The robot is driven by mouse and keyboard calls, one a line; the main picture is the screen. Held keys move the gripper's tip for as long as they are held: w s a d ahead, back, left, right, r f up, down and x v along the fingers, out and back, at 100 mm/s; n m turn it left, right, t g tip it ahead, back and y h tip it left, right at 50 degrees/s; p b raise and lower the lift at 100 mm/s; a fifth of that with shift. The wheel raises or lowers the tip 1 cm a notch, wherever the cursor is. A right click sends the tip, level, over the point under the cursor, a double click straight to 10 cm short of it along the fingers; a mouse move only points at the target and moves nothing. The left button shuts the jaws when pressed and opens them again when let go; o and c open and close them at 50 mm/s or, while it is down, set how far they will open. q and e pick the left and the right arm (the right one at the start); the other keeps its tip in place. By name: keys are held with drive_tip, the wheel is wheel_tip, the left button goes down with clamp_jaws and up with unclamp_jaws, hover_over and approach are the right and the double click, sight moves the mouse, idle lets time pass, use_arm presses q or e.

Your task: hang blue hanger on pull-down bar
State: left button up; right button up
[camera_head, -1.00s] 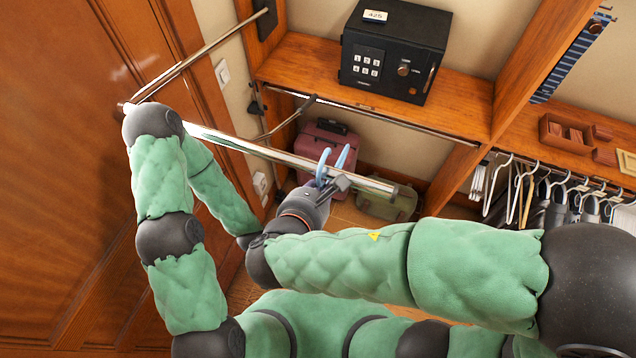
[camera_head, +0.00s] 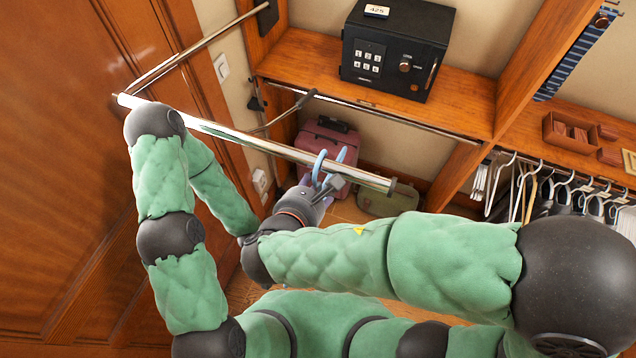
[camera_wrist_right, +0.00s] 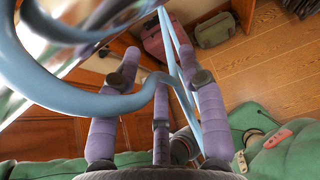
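The pull-down bar (camera_head: 255,147) is a shiny metal rod, lowered on its side arms, slanting from upper left to a free end in the middle of the head view. The blue hanger (camera_head: 319,164) is at that bar near its right end. In the right wrist view the hanger's thick blue hook (camera_wrist_right: 65,98) curves around the shiny bar (camera_wrist_right: 75,22). My right gripper (camera_head: 328,186) is just below the bar, its purple fingers close about the hanger's neck; the exact contact is partly hidden. My left forearm runs down behind my right wrist, and its gripper is hidden.
A black safe (camera_head: 395,50) stands on the wooden shelf (camera_head: 305,62) behind the bar. A red suitcase (camera_head: 328,138) and a green bag (camera_head: 390,200) are below. White hangers with clothes (camera_head: 565,192) hang at right. A wooden door (camera_head: 60,150) is at left.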

drive_tip(key=shift+s+a+r, duration=0.15)
drive_tip(key=v, duration=1.1)
drive_tip(key=shift+s+r, duration=0.2)
